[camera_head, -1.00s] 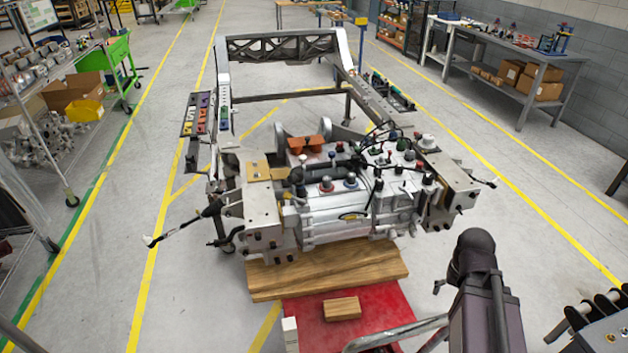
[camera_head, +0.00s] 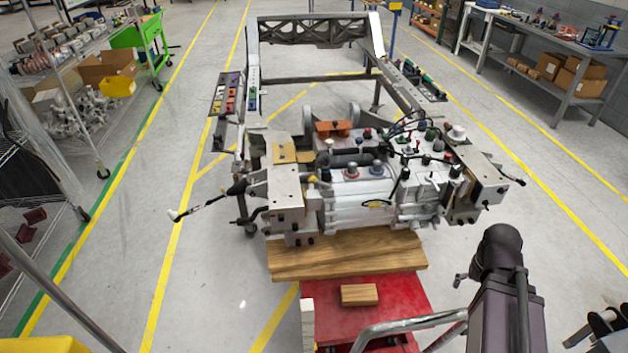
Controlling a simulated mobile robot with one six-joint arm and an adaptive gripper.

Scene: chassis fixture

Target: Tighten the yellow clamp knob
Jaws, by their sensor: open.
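The chassis fixture stands ahead in the head view, with a silvery machined block (camera_head: 345,212) at its near end. Many small coloured knobs and caps sit on top, among them red, blue, green, black and white ones. A small yellow spot (camera_head: 312,178) shows at the block's left edge, beside the left grey bracket (camera_head: 285,194). It may be the yellow clamp knob, but it is too small to tell. A dark arm link of mine (camera_head: 500,265) rises at the lower right, apart from the fixture.
A wooden board (camera_head: 345,257) and a red platform (camera_head: 400,295) with a small wood block (camera_head: 359,295) lie before the fixture. Shelving with parts (camera_head: 75,110) stands left, a workbench (camera_head: 545,45) back right. Floor on both sides of the fixture is clear.

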